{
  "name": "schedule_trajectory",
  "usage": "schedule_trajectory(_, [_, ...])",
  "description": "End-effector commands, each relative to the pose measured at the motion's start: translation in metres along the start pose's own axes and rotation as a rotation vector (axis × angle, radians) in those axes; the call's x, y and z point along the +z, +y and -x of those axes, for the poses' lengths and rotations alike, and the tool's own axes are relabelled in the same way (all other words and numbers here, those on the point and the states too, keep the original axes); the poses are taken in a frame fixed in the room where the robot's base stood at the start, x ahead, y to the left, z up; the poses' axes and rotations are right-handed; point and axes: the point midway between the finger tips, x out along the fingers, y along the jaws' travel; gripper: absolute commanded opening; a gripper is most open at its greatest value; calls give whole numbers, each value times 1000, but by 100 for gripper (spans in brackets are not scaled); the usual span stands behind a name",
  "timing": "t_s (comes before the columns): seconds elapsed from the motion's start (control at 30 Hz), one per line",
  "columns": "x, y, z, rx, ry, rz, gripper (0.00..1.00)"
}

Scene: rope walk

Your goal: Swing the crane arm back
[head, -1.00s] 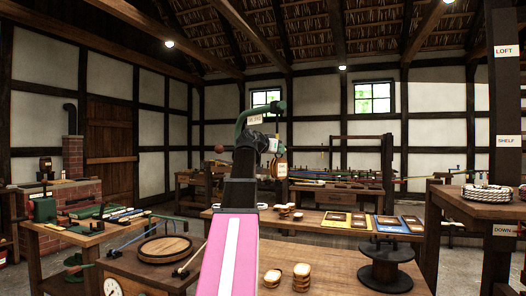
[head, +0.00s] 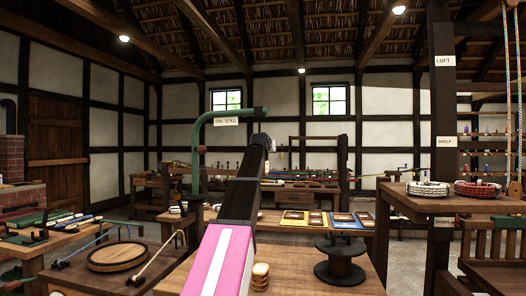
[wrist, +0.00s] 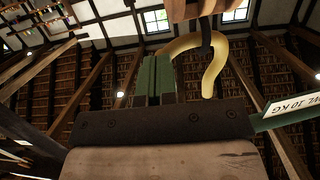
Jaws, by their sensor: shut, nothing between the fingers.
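The green crane arm (head: 240,113) rises from its post at the left, bends over and reaches right above the workbench. A "SWL 10 KG" plate (head: 226,121) is on it and also shows upside down in the wrist view (wrist: 293,105). My gripper (head: 262,140) is just below the crane arm's tip; its fingers are largely hidden in the head view, and contact cannot be told. It is shut and empty. In the wrist view a yellow hook (wrist: 216,70) with a dark band is close beyond the gripper.
A wooden bench (head: 310,254) below my arm carries a dark spool (head: 340,262) and stacked rings. Rope coils lie on a shelf (head: 405,203) by a dark upright post (head: 441,120) at the right. A round wooden lid (head: 117,257) is at the left.

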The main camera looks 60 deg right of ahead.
Motion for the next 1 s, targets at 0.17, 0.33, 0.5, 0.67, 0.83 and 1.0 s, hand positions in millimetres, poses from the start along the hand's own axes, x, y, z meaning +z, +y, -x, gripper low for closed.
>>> schedule_trajectory(0.17, [-8, 5, -31, 1, -1, -2, 0])
schedule_trajectory(0.33, [-13, 9, -60, 1, -2, -1, 0])
schedule_trajectory(0.5, [-17, 11, -84, 2, -1, 0, 0])
schedule_trajectory(0.67, [-20, 12, -95, 2, 1, 0, 0])
schedule_trajectory(0.83, [-22, 12, -101, 2, 3, -1, 0])
schedule_trajectory(1.0, [-23, 12, -104, 2, 4, -1, 0])
